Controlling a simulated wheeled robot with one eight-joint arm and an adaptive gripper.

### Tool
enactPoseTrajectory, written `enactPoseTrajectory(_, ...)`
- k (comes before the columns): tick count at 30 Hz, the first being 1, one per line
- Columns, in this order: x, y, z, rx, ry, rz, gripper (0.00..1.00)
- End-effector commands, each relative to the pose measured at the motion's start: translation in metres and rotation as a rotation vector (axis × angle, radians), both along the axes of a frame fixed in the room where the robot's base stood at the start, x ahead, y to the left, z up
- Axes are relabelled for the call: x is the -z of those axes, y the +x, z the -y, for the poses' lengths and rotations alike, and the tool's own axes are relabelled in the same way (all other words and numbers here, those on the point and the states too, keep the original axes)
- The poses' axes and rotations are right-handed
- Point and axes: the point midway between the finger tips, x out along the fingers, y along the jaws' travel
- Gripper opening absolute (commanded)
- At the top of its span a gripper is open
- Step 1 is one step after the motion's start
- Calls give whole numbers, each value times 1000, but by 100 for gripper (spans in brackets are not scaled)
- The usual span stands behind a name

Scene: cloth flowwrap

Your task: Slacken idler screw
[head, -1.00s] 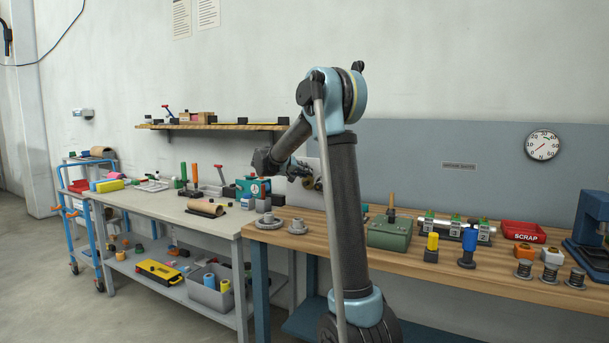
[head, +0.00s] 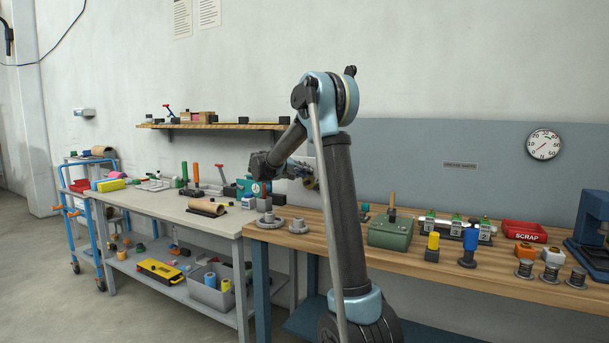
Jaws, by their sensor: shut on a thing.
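My gripper (head: 305,172) is at the end of the bent arm, beside a pale upright panel (head: 313,163) at the back left of the wooden bench. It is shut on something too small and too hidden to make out. A brass-coloured round part (head: 311,183) shows just below the fingers, partly behind my arm. I cannot pick out the idler screw itself. My own upright arm link covers part of the panel.
A green box (head: 390,233) stands right of my arm. A teal machine (head: 247,187) stands on the grey bench at left. A red scrap bin (head: 523,231) is further right.

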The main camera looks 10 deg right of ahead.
Motion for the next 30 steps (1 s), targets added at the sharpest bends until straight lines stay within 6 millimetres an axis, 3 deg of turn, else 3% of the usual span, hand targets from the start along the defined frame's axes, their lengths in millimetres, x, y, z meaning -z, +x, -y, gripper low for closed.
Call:
enactPoseTrajectory(2,1,0,-2,-5,2,0,0)
enactPoseTrajectory(3,1,0,-2,-5,3,0,22)
enactPoseTrajectory(5,1,0,-2,-4,4,0,35)
enactPoseTrajectory(6,1,0,-2,-4,3,0,38)
enactPoseTrajectory(19,-1,-4,-7,-2,2,1,38)
enactPoseTrajectory(30,-15,-41,-59,-6,1,0,38)
